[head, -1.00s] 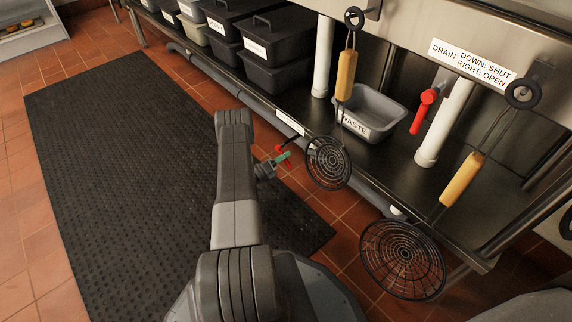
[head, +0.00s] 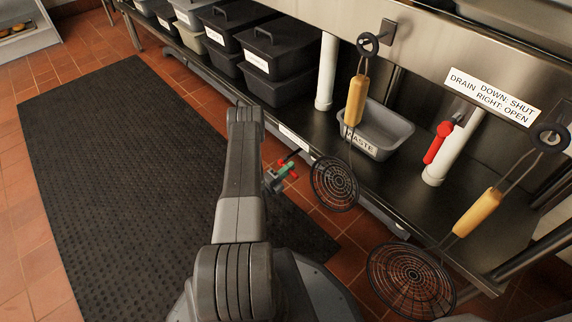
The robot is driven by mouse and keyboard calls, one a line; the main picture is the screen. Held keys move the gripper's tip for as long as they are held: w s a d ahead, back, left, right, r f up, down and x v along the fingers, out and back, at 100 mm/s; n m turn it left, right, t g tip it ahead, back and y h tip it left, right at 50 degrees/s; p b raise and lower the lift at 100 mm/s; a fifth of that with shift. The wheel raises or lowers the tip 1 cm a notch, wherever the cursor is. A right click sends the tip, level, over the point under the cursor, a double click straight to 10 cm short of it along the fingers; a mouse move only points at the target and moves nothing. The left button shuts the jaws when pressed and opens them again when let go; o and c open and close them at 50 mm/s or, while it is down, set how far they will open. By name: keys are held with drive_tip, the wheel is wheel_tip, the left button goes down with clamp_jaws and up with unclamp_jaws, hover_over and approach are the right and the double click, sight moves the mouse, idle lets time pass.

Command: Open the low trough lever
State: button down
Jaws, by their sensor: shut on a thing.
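The low trough lever (head: 293,175) is a small red handle on a dark stem by the front of the low trough pipe, under the lower shelf. My gripper (head: 284,169), with green tips, is shut on it at the end of my grey arm. Red shows on both sides of the green, and the jaws cover the handle's middle. The exact grip is too small to tell. A white label (head: 294,137) sits on the trough just above.
A larger red drain lever (head: 437,143) hangs by a white pipe under a DRAIN sign (head: 493,97). Two skimmers (head: 335,184) (head: 411,279) hang to the right of my gripper. A grey waste bin (head: 384,132) stands on the shelf. A black mat (head: 130,180) covers open floor at left.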

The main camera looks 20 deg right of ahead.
idle(0.3)
drive_tip(key=c, duration=1.5)
unclamp_jaws()
drive_tip(key=shift+o, duration=0.2)
drive_tip(key=p+v, duration=0.3)
drive_tip(key=v, duration=1)
drive_tip(key=shift+a, duration=0.4)
drive_tip(key=shift+d, duration=0.15)
drive_tip(key=b+x, duration=0.3)
drive_tip(key=x, duration=1)
drive_tip(key=shift+d, duration=0.3)
